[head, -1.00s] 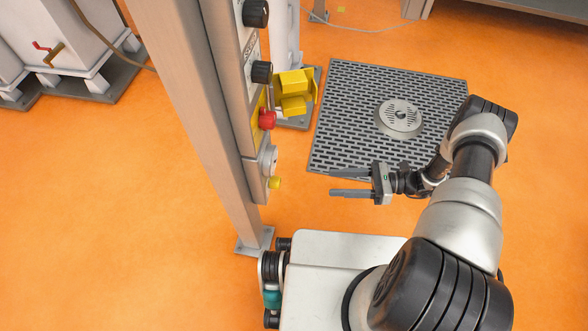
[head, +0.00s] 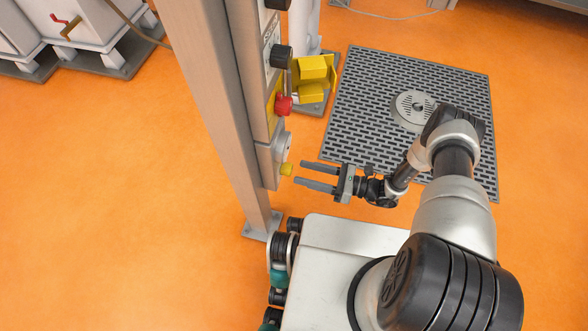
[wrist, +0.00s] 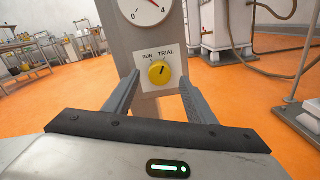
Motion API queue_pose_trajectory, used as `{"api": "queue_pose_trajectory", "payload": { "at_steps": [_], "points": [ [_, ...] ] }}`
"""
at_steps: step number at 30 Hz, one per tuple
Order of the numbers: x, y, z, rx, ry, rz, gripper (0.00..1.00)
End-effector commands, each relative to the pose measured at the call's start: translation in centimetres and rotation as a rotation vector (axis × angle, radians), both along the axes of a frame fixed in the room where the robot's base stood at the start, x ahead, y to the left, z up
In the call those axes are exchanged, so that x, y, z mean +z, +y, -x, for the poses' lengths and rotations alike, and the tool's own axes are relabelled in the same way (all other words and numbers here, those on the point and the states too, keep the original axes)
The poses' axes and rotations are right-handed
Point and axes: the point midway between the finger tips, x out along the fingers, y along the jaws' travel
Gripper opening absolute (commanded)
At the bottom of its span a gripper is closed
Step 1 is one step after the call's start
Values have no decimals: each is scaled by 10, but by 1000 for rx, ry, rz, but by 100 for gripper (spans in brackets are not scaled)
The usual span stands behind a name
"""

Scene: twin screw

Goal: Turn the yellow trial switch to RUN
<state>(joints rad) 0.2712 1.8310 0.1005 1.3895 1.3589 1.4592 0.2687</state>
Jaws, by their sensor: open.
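The yellow trial switch (wrist: 159,72) is a round knob on a pale plate in the wrist view, with RUN printed at upper left and TRIAL at upper right. Its dark pointer mark tilts up and right, toward TRIAL. In the head view the switch (head: 287,170) sticks out low on the panel's right side. My gripper (head: 301,172) is open and empty, its two fingers pointing left at the switch with a small gap. In the wrist view the switch shows between the fingertips of my gripper (wrist: 159,84).
A gauge (wrist: 145,8) sits above the switch. A red button (head: 284,105) and black knobs (head: 281,57) are higher on the panel, beside a yellow bracket (head: 313,75). A metal post (head: 215,110) carries the panel. A floor grate (head: 365,130) lies behind my arm.

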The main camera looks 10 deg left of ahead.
Motion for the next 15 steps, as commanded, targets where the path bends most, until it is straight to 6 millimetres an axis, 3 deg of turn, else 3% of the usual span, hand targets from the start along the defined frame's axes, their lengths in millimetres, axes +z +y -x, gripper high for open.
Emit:
{"api": "queue_pose_trajectory", "payload": {
  "at_steps": [6, 15],
  "points": [
    [-1, 33, -2, 2, 1, 0, 51],
    [0, 44, -3, 0, 1, 0, 51]
  ]
}}
